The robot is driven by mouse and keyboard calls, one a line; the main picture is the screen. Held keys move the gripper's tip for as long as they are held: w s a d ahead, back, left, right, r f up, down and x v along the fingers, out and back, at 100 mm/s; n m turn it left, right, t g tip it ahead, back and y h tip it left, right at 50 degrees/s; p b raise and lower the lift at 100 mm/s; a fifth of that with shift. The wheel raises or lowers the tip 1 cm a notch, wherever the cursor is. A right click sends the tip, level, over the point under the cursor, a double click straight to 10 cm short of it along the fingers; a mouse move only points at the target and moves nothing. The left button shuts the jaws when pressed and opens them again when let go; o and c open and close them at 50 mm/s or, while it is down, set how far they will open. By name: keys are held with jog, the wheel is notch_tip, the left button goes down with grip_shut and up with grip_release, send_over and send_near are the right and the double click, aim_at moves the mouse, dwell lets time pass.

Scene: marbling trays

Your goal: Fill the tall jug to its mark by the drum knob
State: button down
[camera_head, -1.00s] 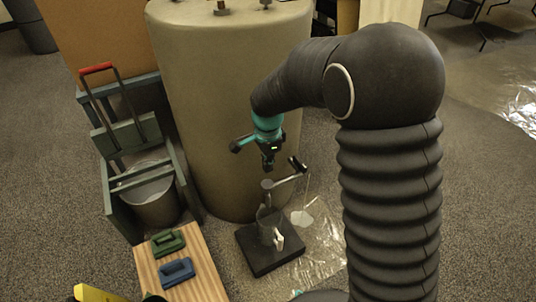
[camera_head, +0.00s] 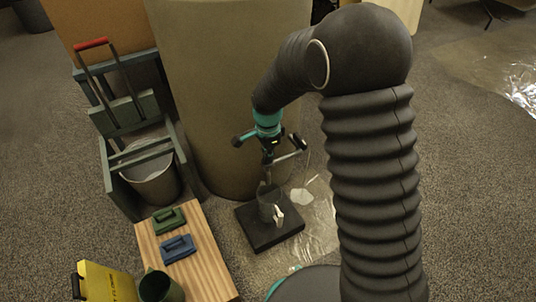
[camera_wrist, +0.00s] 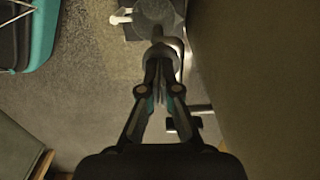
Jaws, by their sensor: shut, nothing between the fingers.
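The tall jug (camera_head: 270,208) is clear and stands upright on a black square base (camera_head: 255,235) in front of the big beige drum (camera_head: 225,100). It shows a white part on its side; its mark and water level are too small to tell. My gripper (camera_head: 267,172) is shut and empty, pointing down just above the jug and tap. In the wrist view, my fingertips (camera_wrist: 161,62) are close together at a grey rounded knob (camera_wrist: 159,50); I cannot tell if they touch it. The jug (camera_wrist: 152,12) shows beyond, at the top edge.
A black-ended bar (camera_head: 300,143) sticks out right of my gripper. A wooden board (camera_head: 205,265) with a green block (camera_head: 169,220) and a blue block (camera_head: 178,248) is at left front. A mop bucket (camera_head: 155,182), yellow sign (camera_head: 105,282) and green cup (camera_head: 160,288) stand left. Plastic film covers the floor at right.

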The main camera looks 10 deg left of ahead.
notch_tip(320, 180, down, 2)
jog(key=shift+f+b, duration=0.2)
jog(key=shift+b, duration=0.25)
jog(key=shift+r, duration=0.1)
jog(key=shift+s+d+f, duration=0.1)
jog(key=shift+s+f, duration=0.05)
jog(key=shift+f, duration=0.05)
dwell(2.5)
notch_tip(320, 180, up, 14)
jog(key=p, duration=0.3)
jog(key=shift+r, duration=0.25)
dwell(0.5)
dwell(0.6)
